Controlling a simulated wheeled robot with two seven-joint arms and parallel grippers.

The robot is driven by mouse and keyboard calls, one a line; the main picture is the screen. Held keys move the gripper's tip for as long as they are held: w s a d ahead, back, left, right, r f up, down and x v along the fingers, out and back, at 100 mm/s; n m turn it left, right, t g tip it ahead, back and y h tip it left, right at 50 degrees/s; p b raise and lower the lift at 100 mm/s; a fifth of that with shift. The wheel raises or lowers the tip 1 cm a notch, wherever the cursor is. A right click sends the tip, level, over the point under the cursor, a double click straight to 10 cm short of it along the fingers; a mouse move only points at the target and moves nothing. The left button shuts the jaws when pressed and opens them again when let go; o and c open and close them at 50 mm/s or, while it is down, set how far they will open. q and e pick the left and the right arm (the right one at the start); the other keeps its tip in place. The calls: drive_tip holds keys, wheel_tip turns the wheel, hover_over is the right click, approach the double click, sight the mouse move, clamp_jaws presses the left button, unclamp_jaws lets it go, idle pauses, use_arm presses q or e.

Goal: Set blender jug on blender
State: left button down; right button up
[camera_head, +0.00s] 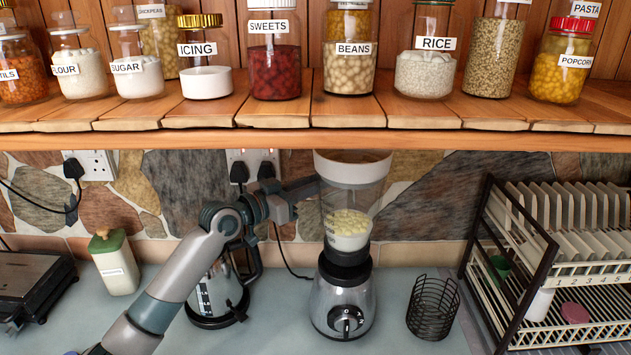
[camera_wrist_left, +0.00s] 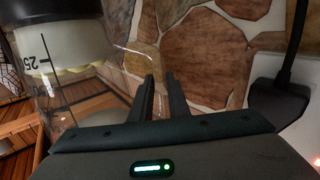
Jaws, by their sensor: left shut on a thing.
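The clear blender jug (camera_head: 352,205) has a pale lid and pale yellow chunks inside. In the head view it stands roughly upright, directly above the chrome blender base (camera_head: 342,302), which has a dark collar and a front dial. No clear gap shows between them, but I cannot tell whether the jug is fully seated. My left gripper (camera_head: 308,187) reaches in from the left to the jug's side. In the left wrist view its two fingers (camera_wrist_left: 161,97) are close together beside the jug (camera_wrist_left: 72,65), shut on its see-through side or handle; the exact contact is hard to see. My right gripper is out of view.
A wooden shelf (camera_head: 310,112) with labelled jars runs above the jug. A kettle (camera_head: 217,295) stands left of the blender, a black wire basket (camera_head: 432,308) to its right. A dish rack (camera_head: 560,250) fills the right. A green-lidded container (camera_head: 115,265) stands at left.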

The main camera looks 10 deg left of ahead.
sight(315, 202)
use_arm(q)
drive_tip(key=shift+f+b, duration=0.75)
drive_tip(key=shift+f, duration=0.4)
drive_tip(key=shift+s, duration=0.1)
idle(1.3)
drive_tip(key=shift+f+b, duration=0.7)
idle(0.3)
drive_tip(key=c, duration=2)
unclamp_jaws()
drive_tip(key=shift+s+f, duration=0.1)
drive_tip(key=shift+f, duration=0.2)
drive_tip(key=shift+b+v, duration=0.4)
drive_tip(key=shift+v, duration=5.2)
drive_tip(key=shift+r, duration=0.2)
